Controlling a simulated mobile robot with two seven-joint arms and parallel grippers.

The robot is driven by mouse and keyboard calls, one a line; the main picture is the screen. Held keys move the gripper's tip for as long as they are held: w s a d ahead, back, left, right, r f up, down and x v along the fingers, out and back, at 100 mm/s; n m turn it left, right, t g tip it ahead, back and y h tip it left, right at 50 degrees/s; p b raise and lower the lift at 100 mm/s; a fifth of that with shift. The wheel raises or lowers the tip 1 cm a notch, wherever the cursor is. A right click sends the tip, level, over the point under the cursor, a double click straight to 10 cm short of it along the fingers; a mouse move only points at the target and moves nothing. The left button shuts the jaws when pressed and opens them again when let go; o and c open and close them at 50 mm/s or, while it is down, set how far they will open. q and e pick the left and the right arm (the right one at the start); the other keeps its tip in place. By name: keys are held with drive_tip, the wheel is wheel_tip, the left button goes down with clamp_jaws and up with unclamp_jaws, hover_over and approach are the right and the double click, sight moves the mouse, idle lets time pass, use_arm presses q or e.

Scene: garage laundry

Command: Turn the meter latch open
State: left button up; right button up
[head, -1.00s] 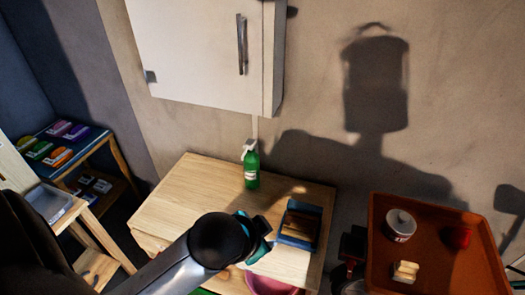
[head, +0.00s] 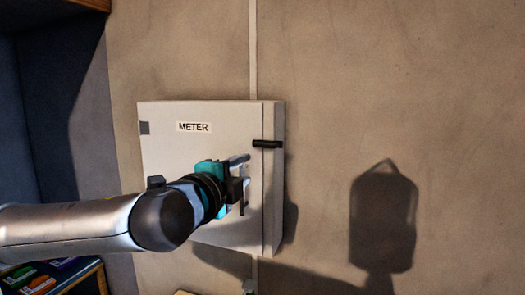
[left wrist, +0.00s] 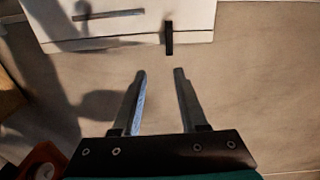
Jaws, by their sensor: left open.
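A white wall cabinet labelled METER (head: 170,150) fills the middle of the head view. Its black latch (head: 267,144) is a short bar lying level across the seam near the door's right edge. My left gripper (head: 245,172) is in front of the door, a little left of and below the latch in the picture. In the left wrist view the left gripper (left wrist: 159,72) is open and empty. There the latch (left wrist: 169,38) lies just beyond the fingertips, between their lines and apart from them. My right gripper is not in view.
A silver door handle (left wrist: 108,15) is on the cabinet door, partly hidden behind my gripper in the head view. A vertical pale conduit (head: 253,50) runs up the bare wall above the cabinet. A shelf with coloured items (head: 50,275) is at lower left.

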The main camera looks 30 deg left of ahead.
use_arm(q)
drive_tip(key=r, duration=0.2)
drive_tip(key=p, duration=0.6)
approach(263, 146)
drive_tip(key=x, duration=0.8)
drive_tip(key=shift+w+a+f, duration=0.1)
drive_tip(key=shift+w+a, duration=0.05)
drive_tip(key=shift+w, duration=0.55)
drive_tip(key=shift+c, duration=0.2)
clamp_jaws()
